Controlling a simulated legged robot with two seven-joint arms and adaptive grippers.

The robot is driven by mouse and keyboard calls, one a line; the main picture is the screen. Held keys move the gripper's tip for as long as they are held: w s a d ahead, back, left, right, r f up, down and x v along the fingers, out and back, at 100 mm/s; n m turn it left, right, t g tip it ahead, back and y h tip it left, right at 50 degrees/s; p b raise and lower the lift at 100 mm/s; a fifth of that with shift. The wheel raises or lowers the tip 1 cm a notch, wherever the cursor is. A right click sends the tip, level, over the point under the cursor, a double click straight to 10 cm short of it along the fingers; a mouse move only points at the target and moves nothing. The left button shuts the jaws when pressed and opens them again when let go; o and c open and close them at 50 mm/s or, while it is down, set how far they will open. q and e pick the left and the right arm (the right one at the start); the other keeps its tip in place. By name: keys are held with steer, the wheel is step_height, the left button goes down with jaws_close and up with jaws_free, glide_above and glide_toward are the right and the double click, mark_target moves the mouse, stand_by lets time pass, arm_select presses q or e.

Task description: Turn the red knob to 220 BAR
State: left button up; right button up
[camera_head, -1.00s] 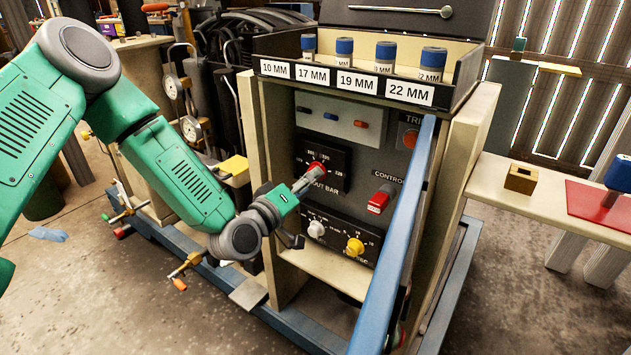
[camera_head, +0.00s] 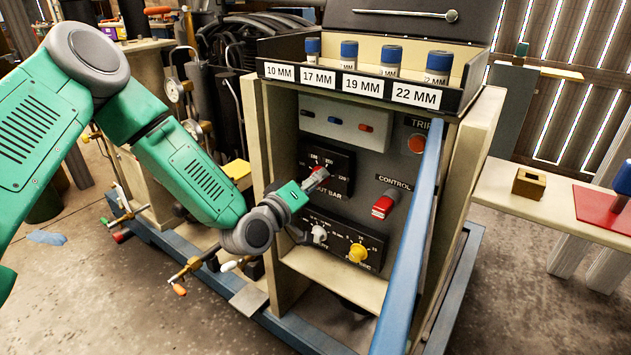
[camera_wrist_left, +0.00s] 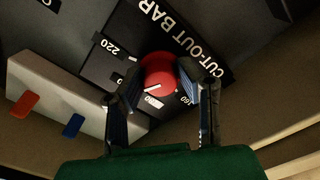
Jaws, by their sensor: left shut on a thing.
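The red knob (camera_wrist_left: 158,75) sits on the black CUT-OUT BAR dial plate (camera_wrist_left: 128,22) in the left wrist view. It carries a white pointer line toward the lower part of the dial. The "220" mark shows at the upper left, and "160" is at the lower right; other marks are partly covered. My left gripper (camera_wrist_left: 160,78) has one finger on each side of the knob and is shut on it. In the head view, my left gripper (camera_head: 312,183) reaches the dial plate (camera_head: 331,160) and largely covers the knob (camera_head: 321,172). My right gripper is out of view.
Below the dial are a white knob (camera_head: 319,234) and a yellow knob (camera_head: 357,252). A red switch (camera_head: 383,207) is to the right. A blue bar (camera_head: 408,240) stands in front of the panel's right side. A labelled socket tray (camera_head: 361,86) overhangs the panel.

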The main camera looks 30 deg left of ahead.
arm_select(q)
steer(key=shift+a+m, duration=0.1)
steer(key=shift+m, duration=0.2)
steer(key=m+p, duration=0.4)
steer(key=m, duration=0.5)
steer(key=shift+p, duration=0.3)
stand_by(0.3)
steer(key=o, duration=1.1)
steer(key=shift+a, duration=0.1)
